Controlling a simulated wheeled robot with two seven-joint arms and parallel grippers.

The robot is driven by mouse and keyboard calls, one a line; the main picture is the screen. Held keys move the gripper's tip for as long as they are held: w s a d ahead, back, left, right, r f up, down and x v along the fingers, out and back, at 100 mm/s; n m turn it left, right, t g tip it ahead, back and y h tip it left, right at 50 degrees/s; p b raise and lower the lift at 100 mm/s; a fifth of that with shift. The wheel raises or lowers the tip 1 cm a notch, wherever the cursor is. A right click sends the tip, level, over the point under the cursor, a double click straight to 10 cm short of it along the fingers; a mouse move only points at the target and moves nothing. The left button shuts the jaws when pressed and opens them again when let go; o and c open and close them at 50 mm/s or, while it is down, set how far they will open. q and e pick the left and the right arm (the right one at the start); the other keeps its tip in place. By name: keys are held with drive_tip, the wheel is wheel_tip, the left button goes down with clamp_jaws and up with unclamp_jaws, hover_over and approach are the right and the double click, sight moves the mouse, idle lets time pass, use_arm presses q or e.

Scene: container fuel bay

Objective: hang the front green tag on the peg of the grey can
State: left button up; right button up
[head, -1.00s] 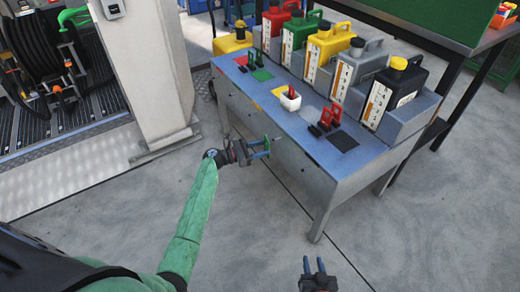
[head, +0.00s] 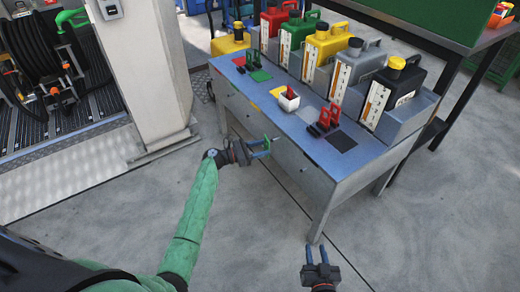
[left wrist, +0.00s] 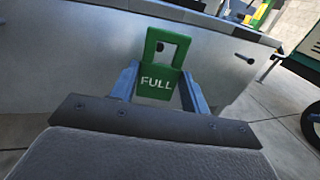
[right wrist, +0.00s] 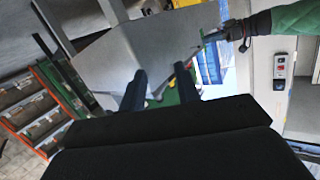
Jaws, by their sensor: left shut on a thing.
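My left gripper (head: 262,149) is shut on a green tag (left wrist: 157,66) marked FULL. The tag stands upright between its fingers, with its hole uppermost, in front of the bench's front face. A dark peg (left wrist: 245,58) sticks out of that face to the right of the tag in the left wrist view. Something dark shows through the tag's hole; I cannot tell whether it touches. The grey can (head: 362,60) stands at the back of the bench, between the yellow and black cans. Which can the peg belongs to is unclear. My right gripper (head: 317,254) is open and empty, low before the bench.
A pale pillar (head: 146,75) stands left. The floor before the bench is clear.

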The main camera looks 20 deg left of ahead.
use_arm(q)
drive_tip(key=shift+w+d, duration=0.1)
use_arm(e)
drive_tip(key=shift+w+r+t, duration=0.25)
drive_tip(key=shift+r+t, duration=0.05)
drive_tip(key=shift+r, duration=0.7)
drive_tip(key=shift+r, duration=0.1)
use_arm(q)
drive_tip(key=shift+w+d+b, duration=0.35)
drive_tip(key=shift+w+b, duration=0.15)
drive_tip(key=shift+w+d, duration=0.1)
use_arm(e)
wheel_tip(320, 180, up, 11)
drive_tip(key=w+t+y, duration=0.1)
drive_tip(key=t, duration=0.3)
drive_tip(key=shift+w, duration=0.35)
use_arm(q)
drive_tip(key=shift+f, duration=0.1)
use_arm(e)
drive_tip(key=shift+d, duration=0.15)
